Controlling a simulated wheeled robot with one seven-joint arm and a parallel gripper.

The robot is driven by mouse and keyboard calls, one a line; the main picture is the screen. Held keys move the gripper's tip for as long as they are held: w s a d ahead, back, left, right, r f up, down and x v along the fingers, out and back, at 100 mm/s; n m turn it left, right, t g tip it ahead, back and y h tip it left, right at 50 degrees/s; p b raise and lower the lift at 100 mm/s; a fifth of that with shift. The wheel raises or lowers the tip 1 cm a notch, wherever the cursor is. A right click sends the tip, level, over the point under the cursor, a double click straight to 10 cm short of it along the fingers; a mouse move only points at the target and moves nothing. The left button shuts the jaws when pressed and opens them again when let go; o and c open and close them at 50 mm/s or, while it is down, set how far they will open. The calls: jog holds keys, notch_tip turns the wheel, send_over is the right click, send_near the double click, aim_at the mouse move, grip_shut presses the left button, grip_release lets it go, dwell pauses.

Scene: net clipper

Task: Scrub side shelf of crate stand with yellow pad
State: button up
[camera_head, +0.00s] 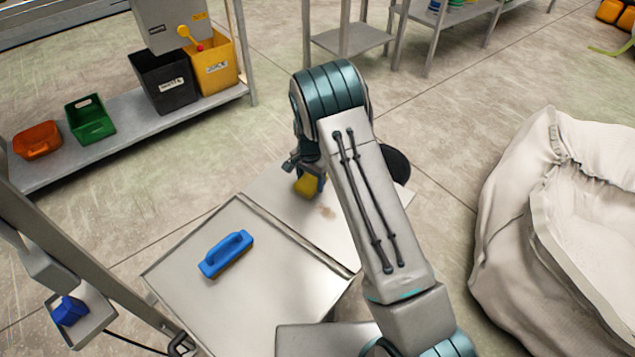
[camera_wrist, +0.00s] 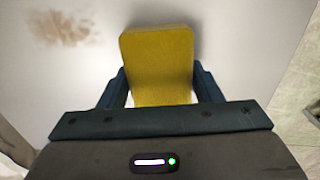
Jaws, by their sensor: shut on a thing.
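My gripper (camera_head: 309,178) is shut on the yellow pad (camera_head: 306,185), just over the side shelf (camera_head: 268,192) of the crate stand. The pad (camera_wrist: 158,65) also shows between the fingers in the wrist view, its broad face toward the camera. I cannot tell whether its far end touches the shelf. A brown smudge (camera_wrist: 62,28) lies on the shelf at the upper left in the wrist view, apart from the pad. The smudge (camera_head: 327,211) lies right of and below the pad in the head view. My arm hides part of the shelf's right side.
A blue-handled brush (camera_head: 226,254) lies on the stand's main top (camera_head: 270,290), left of the side shelf. A large white sack (camera_head: 560,215) stands on the right. A rack (camera_head: 130,120) with bins is at upper left. A small tray (camera_head: 85,325) holds a blue item at lower left.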

aim_at(313, 190)
jog(key=shift+w+a+f, duration=0.1)
jog(key=shift+w+a, duration=0.15)
jog(key=shift+a, duration=0.2)
jog(key=shift+s+a, duration=0.95)
jog(key=shift+s, duration=0.2)
jog(key=shift+s+d, duration=0.65)
jog(key=shift+d, duration=0.15)
jog(key=shift+s+d, duration=0.6)
jog(key=shift+d, duration=0.2)
jog(key=shift+s+d+f, duration=0.1)
jog(key=shift+s+d, duration=1.2)
jog(key=shift+d, duration=0.15)
jog(key=shift+s+d+r, duration=0.15)
jog(key=shift+s+d, duration=0.85)
jog(key=shift+d, duration=0.15)
jog(key=shift+s+d+r, duration=0.1)
jog(key=shift+s+d, duration=0.9)
jog(key=shift+d, duration=0.15)
jog(key=shift+r+p, duration=2.25)
jog(key=shift+r, duration=0.8)
jog(key=shift+r, duration=0.1)
